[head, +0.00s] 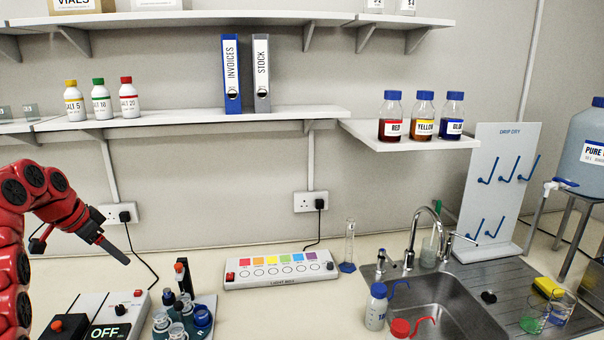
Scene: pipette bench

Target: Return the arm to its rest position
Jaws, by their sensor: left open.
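My left arm is red and comes in from the left edge of the head view. Its gripper (122,250) hangs in the air above the bench, left of the middle, with dark fingers pointing down and to the right. The gripper is open and I see nothing held in it. It is apart from the grey device with the OFF display (112,331) and the rack of small vessels (206,325) below. My right gripper is not in view.
A light box (280,271) lies at the back of the bench. A sink (440,304) with a tap, wash bottles (376,307) and a drying rack (493,195) are at the right. Wall shelves (190,119) hold bottles and binders. Bench between rack and sink is clear.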

